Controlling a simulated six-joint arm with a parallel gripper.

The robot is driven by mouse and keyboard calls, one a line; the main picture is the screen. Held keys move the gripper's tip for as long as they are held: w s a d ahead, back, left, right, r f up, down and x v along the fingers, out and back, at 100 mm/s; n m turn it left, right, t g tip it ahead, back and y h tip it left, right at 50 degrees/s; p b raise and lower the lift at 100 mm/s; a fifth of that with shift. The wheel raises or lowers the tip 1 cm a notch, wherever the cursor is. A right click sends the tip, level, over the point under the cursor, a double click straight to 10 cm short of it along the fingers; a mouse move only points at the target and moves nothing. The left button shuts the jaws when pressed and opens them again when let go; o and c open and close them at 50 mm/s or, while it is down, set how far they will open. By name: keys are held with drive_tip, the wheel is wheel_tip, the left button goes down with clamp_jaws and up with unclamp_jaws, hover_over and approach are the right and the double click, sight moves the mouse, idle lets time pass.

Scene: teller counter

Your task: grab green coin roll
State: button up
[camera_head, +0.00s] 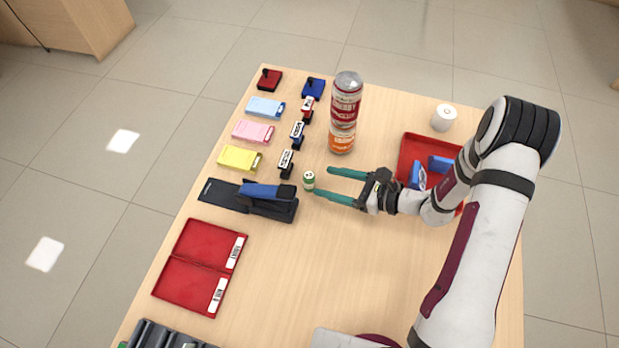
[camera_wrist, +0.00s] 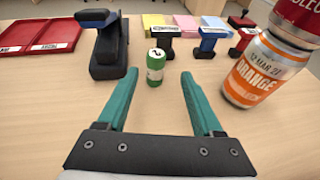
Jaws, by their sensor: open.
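The green coin roll (camera_head: 309,181) stands upright on the table, a small green cylinder with a pale band and pale top. In the wrist view the green coin roll (camera_wrist: 155,66) is just beyond the fingertips, centred between them. My gripper (camera_head: 322,182) comes from the right with its two teal fingers spread. In the wrist view my gripper (camera_wrist: 159,76) is open and empty, with a finger on each side of the line to the roll. The roll looks apart from both fingers.
A black stapler (camera_head: 250,196) lies left of the roll. Stacked cans (camera_head: 345,112) stand behind my gripper. Several stamps (camera_head: 286,163) and coloured pads (camera_head: 240,158) are at the back left. A red tray (camera_head: 415,142) and a white roll (camera_head: 444,117) are at the right. The front middle is clear.

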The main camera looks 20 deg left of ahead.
sight(309, 178)
drive_tip(key=x, duration=0.5)
drive_tip(key=shift+s+a+r, duration=0.1)
drive_tip(key=shift+s+a, duration=0.15)
drive_tip(key=shift+a, duration=0.25)
clamp_jaws()
